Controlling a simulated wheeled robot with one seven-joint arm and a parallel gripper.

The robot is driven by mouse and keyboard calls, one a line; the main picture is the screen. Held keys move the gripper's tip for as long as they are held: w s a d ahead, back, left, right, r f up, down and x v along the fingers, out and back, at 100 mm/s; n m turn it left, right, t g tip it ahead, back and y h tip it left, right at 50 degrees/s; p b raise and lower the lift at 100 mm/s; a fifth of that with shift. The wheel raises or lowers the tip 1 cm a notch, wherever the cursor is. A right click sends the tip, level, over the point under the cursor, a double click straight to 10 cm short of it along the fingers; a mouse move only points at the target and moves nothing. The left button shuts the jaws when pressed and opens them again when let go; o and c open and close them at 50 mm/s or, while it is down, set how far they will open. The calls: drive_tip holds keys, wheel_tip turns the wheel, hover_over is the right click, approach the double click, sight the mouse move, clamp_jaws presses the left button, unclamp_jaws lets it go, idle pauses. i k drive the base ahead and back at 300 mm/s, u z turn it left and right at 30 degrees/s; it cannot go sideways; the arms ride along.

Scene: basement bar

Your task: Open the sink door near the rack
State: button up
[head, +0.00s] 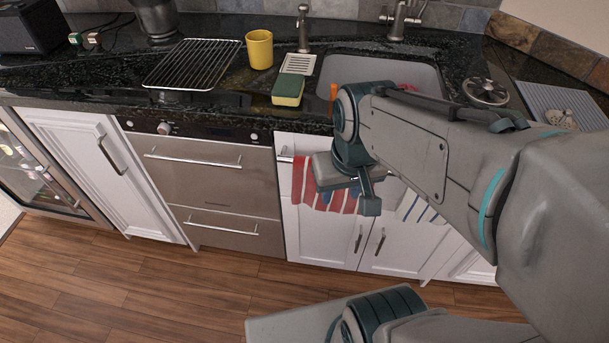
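The white cabinet doors under the sink stand side by side and look shut. The left sink door (318,235), on the side of the wire rack (193,64), has a dark vertical handle (359,238) near its right edge. The right sink door (415,240) has a similar handle (380,241) near its left edge. The rack lies flat on the black counter. My gripper (367,198) hangs in front of the cabinet, above the two handles in the picture and apart from them. One finger shows pointing down; the opening between the fingers cannot be made out.
A red-striped towel (325,188) hangs above the left door, partly behind my gripper. A steel drawer unit (215,185) stands to the left. A yellow cup (260,50), a sponge (288,91) and the sink (350,70) are above. The wooden floor (150,285) at lower left is clear.

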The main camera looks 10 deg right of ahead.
sight(331, 239)
drive_tip(key=i, duration=0.3)
drive_tip(key=z, duration=2.05)
drive_tip(key=k, duration=0.85)
drive_tip(key=u, duration=1.8)
